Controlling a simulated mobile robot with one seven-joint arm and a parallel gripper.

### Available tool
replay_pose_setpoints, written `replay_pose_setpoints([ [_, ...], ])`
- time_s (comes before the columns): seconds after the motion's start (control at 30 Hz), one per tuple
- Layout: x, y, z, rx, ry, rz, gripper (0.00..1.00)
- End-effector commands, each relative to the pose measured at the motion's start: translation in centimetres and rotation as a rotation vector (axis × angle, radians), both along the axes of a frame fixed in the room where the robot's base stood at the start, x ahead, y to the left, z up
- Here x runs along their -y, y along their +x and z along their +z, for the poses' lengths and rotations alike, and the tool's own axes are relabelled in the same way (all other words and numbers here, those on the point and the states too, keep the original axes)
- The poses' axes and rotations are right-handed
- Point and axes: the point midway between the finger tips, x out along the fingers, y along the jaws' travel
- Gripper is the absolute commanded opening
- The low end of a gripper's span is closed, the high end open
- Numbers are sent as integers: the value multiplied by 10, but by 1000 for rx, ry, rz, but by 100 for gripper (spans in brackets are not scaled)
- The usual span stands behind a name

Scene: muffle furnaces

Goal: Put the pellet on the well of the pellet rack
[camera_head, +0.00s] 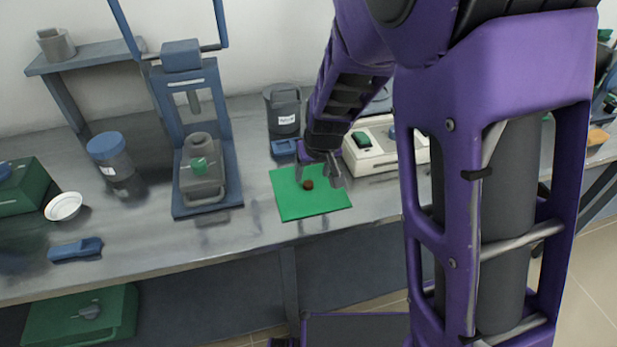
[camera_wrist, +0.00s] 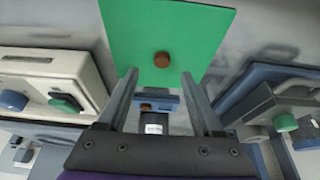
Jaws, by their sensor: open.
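The pellet (camera_head: 308,184) is a small brown disc lying on a green mat (camera_head: 318,205) on the bench. In the wrist view the pellet (camera_wrist: 161,59) lies just beyond the fingertips, centred between their lines. My gripper (camera_head: 320,174) is open and empty over the mat, close to the pellet; the wrist view shows both fingers (camera_wrist: 160,76) apart. A small blue block (camera_head: 284,149), which looks like the pellet rack, stands at the mat's back edge. In the wrist view this rack (camera_wrist: 168,102) shows between the fingers, with a small brownish spot on it; its wells are not clear.
A blue press (camera_head: 219,190) stands left of the mat. A cream instrument (camera_head: 378,158) with a green knob stands right, close to my arm. A dark labelled jar (camera_head: 283,112) stands behind the rack. The front of the bench before the mat is clear.

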Motion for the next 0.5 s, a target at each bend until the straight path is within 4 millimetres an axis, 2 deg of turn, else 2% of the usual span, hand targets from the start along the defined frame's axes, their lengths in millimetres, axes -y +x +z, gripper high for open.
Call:
replay_pose_setpoints([
  [0.23,-5,12,-37,-2,-1,-4,67],
  [0.5,-8,16,-45,0,0,0,67],
])
